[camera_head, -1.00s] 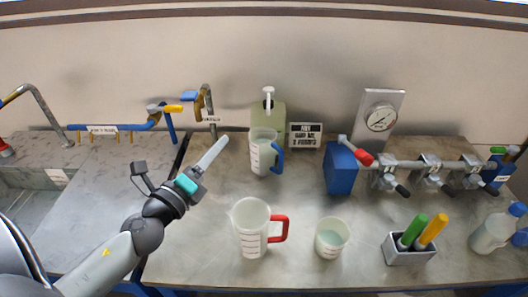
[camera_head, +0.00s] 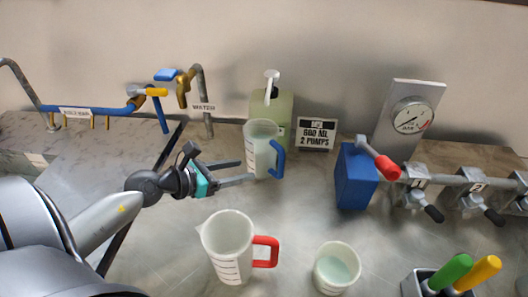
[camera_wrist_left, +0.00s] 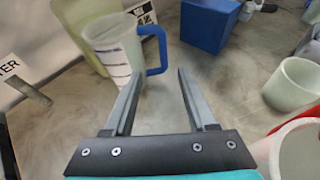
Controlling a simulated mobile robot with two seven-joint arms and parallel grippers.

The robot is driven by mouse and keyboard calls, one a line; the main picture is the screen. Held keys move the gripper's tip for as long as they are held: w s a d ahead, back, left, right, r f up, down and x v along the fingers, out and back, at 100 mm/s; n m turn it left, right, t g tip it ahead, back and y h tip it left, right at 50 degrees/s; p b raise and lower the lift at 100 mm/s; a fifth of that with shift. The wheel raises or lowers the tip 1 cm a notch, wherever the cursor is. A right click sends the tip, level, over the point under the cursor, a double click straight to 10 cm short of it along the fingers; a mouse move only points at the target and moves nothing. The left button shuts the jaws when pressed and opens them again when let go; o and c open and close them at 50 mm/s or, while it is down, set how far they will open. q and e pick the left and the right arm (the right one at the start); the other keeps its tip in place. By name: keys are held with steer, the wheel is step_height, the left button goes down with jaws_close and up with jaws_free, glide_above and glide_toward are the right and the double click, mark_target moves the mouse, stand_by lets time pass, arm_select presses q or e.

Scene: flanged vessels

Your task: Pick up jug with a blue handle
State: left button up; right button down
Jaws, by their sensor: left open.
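The jug with a blue handle (camera_head: 262,150) stands upright on the worktop in the head view, in front of the green pump bottle. Its blue handle is on its right side. My left gripper (camera_head: 246,171) is open, with its fingers pointing right, just left of the jug. In the left wrist view the jug (camera_wrist_left: 115,52) stands beyond the fingertips, and the gap between the open fingers (camera_wrist_left: 158,85) is empty. The fingertips look close to the jug's lower part; I cannot tell whether they touch it. My right gripper is not in view.
A jug with a red handle (camera_head: 228,246) and a white beaker (camera_head: 336,268) stand nearer the front. The green pump bottle (camera_head: 284,106) is close behind the blue-handled jug. A blue block (camera_head: 355,177) stands to the right. A tap (camera_head: 183,92) rises at the back left.

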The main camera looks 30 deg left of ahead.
mark_target(279, 165)
arm_select(q)
steer(key=shift+d+b+x, duration=0.1)
steer(key=shift+b+x, duration=0.25)
steer(key=shift+x, duration=3.3)
steer(key=shift+d+b+x, duration=0.15)
steer(key=shift+b+x, duration=0.2)
steer(key=shift+x, duration=3.35)
steer(key=shift+s+f, duration=0.15)
jaws_close()
steer(key=shift+a, duration=0.1)
